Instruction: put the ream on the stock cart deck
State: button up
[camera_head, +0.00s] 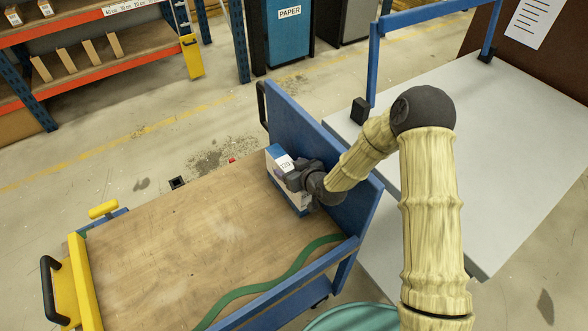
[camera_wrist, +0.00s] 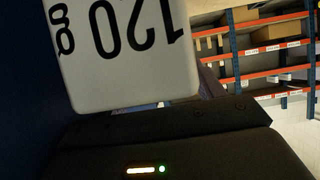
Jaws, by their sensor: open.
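The ream (camera_head: 280,165) is a blue and white block with a label ending in "120"-like print. It stands at the right end of the stock cart's wooden deck (camera_head: 190,240), close to the blue end panel (camera_head: 320,145). In the wrist view the ream's white face (camera_wrist: 125,50) fills the upper left, with "120 g" upside down. My gripper (camera_head: 300,180) is at the ream's right side, low by the panel. Its jaws are open, though the fingertips are mostly hidden. I cannot tell whether the ream's underside fully touches the deck.
A green strap (camera_head: 270,285) lies along the deck's front edge. A grey table (camera_head: 480,130) with a blue frame (camera_head: 375,60) stands to the right. Shelves (camera_head: 90,50) and a paper bin (camera_head: 288,40) are behind. Most of the deck is bare.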

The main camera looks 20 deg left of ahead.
jog(key=shift+d+r, duration=0.1)
jog(key=v, duration=1.2)
jog(key=shift+s, duration=0.1)
